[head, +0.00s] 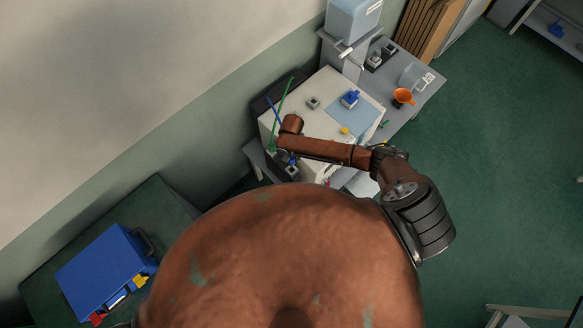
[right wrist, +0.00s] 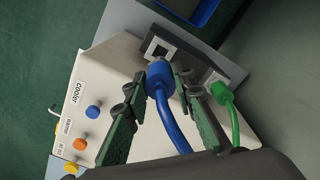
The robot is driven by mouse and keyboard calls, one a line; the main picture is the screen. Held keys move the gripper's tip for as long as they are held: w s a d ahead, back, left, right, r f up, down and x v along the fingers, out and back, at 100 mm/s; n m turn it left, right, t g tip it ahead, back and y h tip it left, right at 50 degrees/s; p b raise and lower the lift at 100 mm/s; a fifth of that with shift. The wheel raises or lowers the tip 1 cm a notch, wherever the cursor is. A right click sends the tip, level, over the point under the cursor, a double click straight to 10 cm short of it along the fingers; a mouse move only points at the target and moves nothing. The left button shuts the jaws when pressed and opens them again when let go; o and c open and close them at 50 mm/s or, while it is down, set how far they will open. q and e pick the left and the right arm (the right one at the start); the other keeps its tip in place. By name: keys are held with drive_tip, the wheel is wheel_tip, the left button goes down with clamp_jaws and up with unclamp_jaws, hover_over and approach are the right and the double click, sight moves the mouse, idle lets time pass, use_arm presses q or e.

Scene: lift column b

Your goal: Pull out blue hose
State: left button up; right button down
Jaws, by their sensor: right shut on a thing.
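The blue hose (right wrist: 174,125) ends in a blue connector (right wrist: 157,74) with a grey tip. My right gripper (right wrist: 160,86) is shut on this connector, with one green finger on each side. A white-framed square port (right wrist: 156,48) with a dark opening lies just beyond the tip. I cannot tell whether the tip is still seated in it. In the head view, the blue hose (head: 272,108) rises at the far left of the white machine (head: 320,82), and my right gripper (head: 284,156) is partly hidden by its arm. My left gripper is not in view.
A green hose (right wrist: 230,112) sits in the neighbouring port, close to my right finger. Coloured knobs (right wrist: 93,111) line the labelled panel. A blue case (head: 103,272) lies on the left bench.

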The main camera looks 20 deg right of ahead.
drive_tip(key=shift+r, duration=1.1)
